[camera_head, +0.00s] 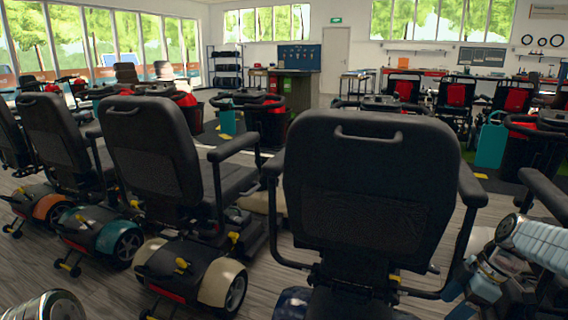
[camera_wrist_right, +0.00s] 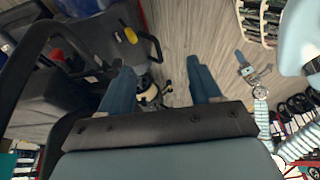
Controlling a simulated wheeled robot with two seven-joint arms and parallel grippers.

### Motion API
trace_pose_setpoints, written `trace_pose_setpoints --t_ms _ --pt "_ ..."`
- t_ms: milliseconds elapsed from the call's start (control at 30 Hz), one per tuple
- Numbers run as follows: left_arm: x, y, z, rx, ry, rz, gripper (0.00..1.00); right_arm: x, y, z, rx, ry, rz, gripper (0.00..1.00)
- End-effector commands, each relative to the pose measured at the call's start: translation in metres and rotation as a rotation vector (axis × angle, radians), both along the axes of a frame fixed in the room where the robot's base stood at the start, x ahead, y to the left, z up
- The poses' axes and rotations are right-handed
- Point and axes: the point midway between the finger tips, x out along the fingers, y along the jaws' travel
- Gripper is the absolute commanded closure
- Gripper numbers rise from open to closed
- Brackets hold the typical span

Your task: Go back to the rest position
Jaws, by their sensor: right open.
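My right gripper (camera_wrist_right: 162,82) shows in the right wrist view. Its two blue-grey fingers are apart with nothing held between them, and wood floor and small, unclear parts show beyond the gap. Only a rounded metal piece of my left arm (camera_head: 45,306) shows at the lower left edge. My left gripper is out of view.
A row of scooters stands close in front, including one with cream fenders (camera_head: 222,285) and one with teal fenders (camera_head: 118,238). A dark armrest (camera_head: 543,190) is near my right arm. More scooters (camera_head: 455,95) stand further back. Grey floor (camera_head: 110,290) shows between them.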

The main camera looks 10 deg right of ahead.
Motion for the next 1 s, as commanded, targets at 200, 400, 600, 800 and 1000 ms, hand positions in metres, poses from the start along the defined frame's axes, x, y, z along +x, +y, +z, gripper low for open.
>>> trace_pose_setpoints --t_ms 200,400,600,800,1000 --pt "0.0 -0.001 0.004 -0.001 0.0 -0.002 0.56 0.012 0.015 -0.03 0.012 0.041 -0.07 0.36" --pt "-0.001 -0.002 0.008 -0.002 0.001 -0.003 0.56 0.024 0.036 -0.064 0.024 0.084 -0.156 0.36" --pt "-0.001 -0.003 0.015 -0.004 0.003 -0.006 0.56 0.033 0.076 -0.122 0.042 0.161 -0.304 0.36" --pt "-0.002 -0.006 0.027 -0.008 0.004 -0.01 0.56 0.019 0.149 -0.202 0.063 0.275 -0.528 0.36" --pt "-0.004 -0.01 0.043 -0.013 0.007 -0.017 0.56 -0.052 0.255 -0.281 0.101 0.423 -0.867 0.36"
